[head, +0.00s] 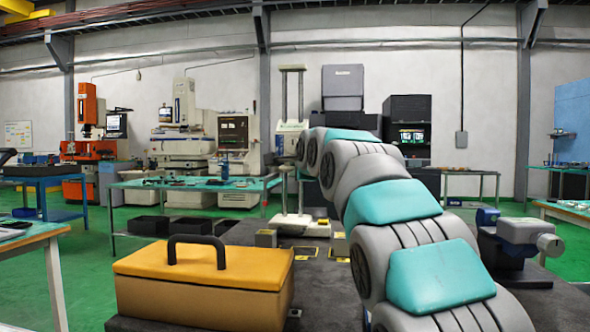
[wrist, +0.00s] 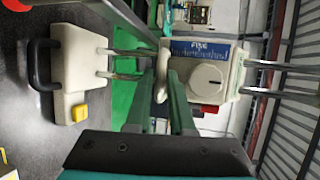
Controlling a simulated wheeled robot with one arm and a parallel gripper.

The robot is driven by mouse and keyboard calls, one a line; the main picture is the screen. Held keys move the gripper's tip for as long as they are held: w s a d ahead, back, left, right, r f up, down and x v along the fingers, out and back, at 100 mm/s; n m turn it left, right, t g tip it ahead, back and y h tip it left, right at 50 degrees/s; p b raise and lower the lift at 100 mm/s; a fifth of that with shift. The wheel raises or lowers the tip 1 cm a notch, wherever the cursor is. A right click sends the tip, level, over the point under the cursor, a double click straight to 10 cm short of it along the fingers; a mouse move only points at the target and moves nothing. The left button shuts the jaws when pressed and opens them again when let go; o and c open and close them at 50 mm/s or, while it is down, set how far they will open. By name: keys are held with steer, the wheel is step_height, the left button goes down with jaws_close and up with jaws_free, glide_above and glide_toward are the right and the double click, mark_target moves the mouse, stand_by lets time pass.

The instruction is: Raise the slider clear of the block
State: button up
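The slider is a cream carriage on two upright metal posts; it shows in the head view (head: 290,127), partly behind my arm. In the wrist view, turned on its side, the slider (wrist: 208,80) has a round dial and a blue label. A pale lever sticks out from it. My gripper (wrist: 162,75) has its two green fingers on either side of this lever, with little or no gap. In the head view my gripper is hidden by my arm. A cream base block (wrist: 85,65) sits at the posts' other end, well apart from the slider.
A dark curved handle (wrist: 40,65) and a yellow piece (wrist: 80,112) are at the base block. An orange toolbox (head: 205,285) stands near on the dark top. A blue-and-grey device (head: 518,240) is at right. Small grey blocks (head: 266,238) lie near the stand.

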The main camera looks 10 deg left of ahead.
steer(key=o, duration=0.3)
steer(key=shift+s, duration=0.1)
steer(key=b+v, duration=0.1)
steer(key=v, duration=0.6)
steer(key=shift+s+d, duration=0.15)
steer(key=shift+s, duration=0.15)
steer(key=shift+s, duration=0.1)
stand_by(0.3)
